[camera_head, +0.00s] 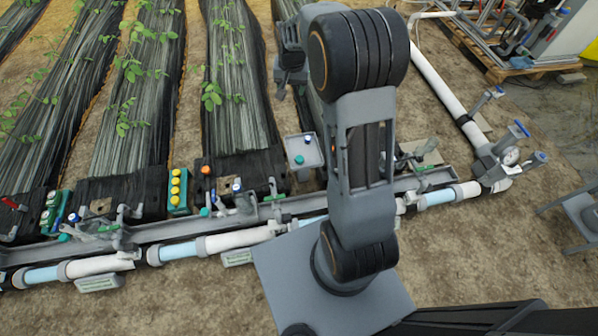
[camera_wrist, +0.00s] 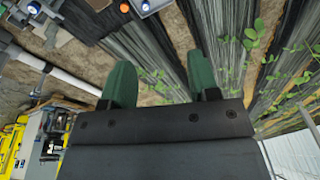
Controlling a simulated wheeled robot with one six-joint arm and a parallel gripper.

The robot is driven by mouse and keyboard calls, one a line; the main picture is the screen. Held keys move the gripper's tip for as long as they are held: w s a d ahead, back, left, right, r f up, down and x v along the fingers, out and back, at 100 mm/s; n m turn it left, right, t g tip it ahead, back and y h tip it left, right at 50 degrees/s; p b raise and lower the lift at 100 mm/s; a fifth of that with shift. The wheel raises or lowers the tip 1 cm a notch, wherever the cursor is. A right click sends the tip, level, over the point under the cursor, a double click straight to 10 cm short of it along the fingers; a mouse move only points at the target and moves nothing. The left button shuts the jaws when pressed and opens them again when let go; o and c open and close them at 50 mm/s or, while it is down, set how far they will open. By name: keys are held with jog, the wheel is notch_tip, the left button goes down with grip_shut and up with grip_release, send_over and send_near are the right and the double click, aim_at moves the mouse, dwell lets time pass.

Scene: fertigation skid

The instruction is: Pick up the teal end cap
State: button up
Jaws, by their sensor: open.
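A small teal cap (camera_head: 299,160) lies in a light grey tray (camera_head: 304,150) beside my arm in the head view, with a blue cap (camera_head: 307,139) behind it. Similar teal pieces show by the trough at left (camera_head: 64,237) and near an orange cap (camera_head: 204,212); I cannot tell which is the end cap meant. My gripper shows in the wrist view (camera_wrist: 161,72), its two green fingers wide apart with nothing between them. In the head view its fingers cannot be made out. No teal cap is clear in the wrist view.
A grey trough with white and blue pipe (camera_head: 240,240) crosses the head view. A green block with yellow caps (camera_head: 179,190) stands at its left part. Black-covered plant beds (camera_head: 235,80) lie beyond. A valve and gauge (camera_head: 510,155) stand at right. Bare soil (camera_head: 190,305) is in front.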

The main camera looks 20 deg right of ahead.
jog(key=w+d+f+m+b, duration=0.1)
jog(key=w+f+b, duration=0.15)
jog(key=f, duration=0.55)
jog(key=w+d+f+g+b, duration=0.1)
jog(key=f+b, duration=0.3)
jog(key=f, duration=0.5)
jog(key=w+d+f+m+b, duration=0.1)
jog(key=f+b, duration=0.2)
jog(key=f, duration=0.5)
jog(key=g+b, duration=0.1)
jog(key=b, duration=0.6)
send_over(299, 160)
jog(key=shift+m, duration=0.4)
jog(key=f, duration=1.8)
jog(key=shift+w+f, duration=0.3)
jog(key=shift+f, duration=0.05)
jog(key=shift+s+f+b, duration=0.2)
jog(key=shift+f+b, duration=1.5)
jog(key=shift+f, duration=1.4)
jog(key=shift+c, duration=0.2)
jog(key=c, duration=0.7)
jog(key=shift+r, duration=0.1)
